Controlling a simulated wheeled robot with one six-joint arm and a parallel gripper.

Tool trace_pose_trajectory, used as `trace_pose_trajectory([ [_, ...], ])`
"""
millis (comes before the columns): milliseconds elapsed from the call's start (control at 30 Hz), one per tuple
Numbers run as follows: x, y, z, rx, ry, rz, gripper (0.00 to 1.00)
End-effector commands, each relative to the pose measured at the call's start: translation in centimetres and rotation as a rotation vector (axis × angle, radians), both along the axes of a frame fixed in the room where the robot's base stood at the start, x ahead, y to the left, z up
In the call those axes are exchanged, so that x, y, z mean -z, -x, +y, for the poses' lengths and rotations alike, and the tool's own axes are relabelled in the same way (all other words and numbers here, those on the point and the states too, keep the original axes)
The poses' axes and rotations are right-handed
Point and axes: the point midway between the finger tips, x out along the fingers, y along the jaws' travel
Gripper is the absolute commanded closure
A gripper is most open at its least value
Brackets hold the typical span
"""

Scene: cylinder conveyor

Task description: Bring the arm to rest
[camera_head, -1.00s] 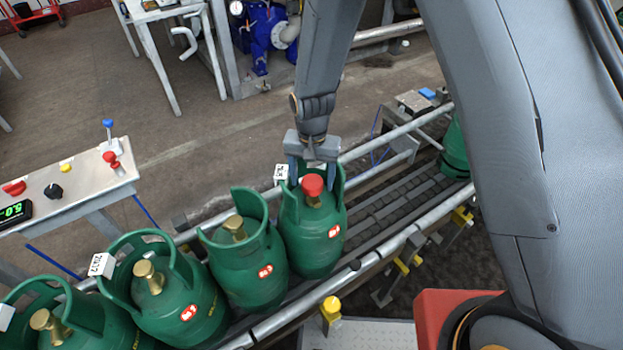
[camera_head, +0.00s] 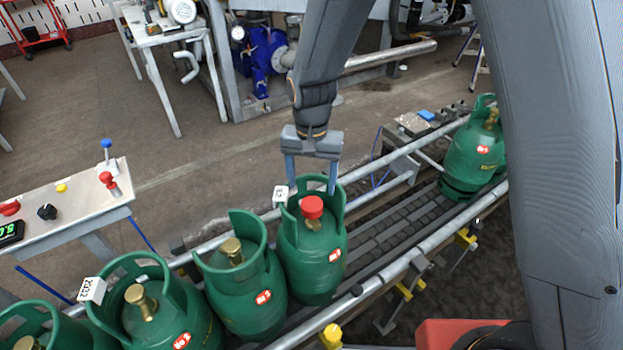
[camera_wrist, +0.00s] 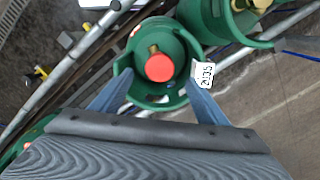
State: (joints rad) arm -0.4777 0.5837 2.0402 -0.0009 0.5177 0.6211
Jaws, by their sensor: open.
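My gripper (camera_head: 313,172) is open and empty, above the green cylinder with the red cap (camera_head: 312,207) on its valve. That capped cylinder (camera_head: 315,262) stands upright on the conveyor with a white tag at its collar. In the wrist view my gripper (camera_wrist: 157,100) has its two blue fingers spread, one to either side of the collar in the picture, with the red cap (camera_wrist: 160,68) between them. In the head view the fingertips are near the collar's top edge; whether they touch it I cannot tell. My arm reaches down from the top of the head view.
Several green cylinders with brass valves stand left of the capped one, the nearest being this cylinder (camera_head: 243,277). Another cylinder (camera_head: 473,155) stands farther right on the conveyor (camera_head: 400,225), with bare belt between. A control panel (camera_head: 75,208) stands at left.

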Motion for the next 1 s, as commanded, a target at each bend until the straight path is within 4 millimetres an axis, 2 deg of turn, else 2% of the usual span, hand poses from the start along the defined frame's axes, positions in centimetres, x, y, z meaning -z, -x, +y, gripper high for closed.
trace_pose_trajectory([
  [200, -0.1, 0.0, -0.1, 0.000, 0.000, -0.001, 0.32],
  [267, -0.4, 0.0, -0.7, 0.000, -0.002, -0.003, 0.32],
  [333, -1.3, 0.1, -2.2, -0.005, -0.005, -0.010, 0.32],
  [467, -3.9, 0.9, -7.3, -0.023, -0.012, -0.034, 0.32],
  [600, -6.9, 3.5, -13.9, -0.058, -0.015, -0.066, 0.32],
  [700, -8.4, 5.9, -17.7, -0.085, -0.011, -0.088, 0.32],
  [833, -9.6, 8.8, -21.2, -0.113, -0.002, -0.110, 0.32],
  [1000, -10.2, 10.9, -23.1, -0.136, 0.006, -0.124, 0.32],
])
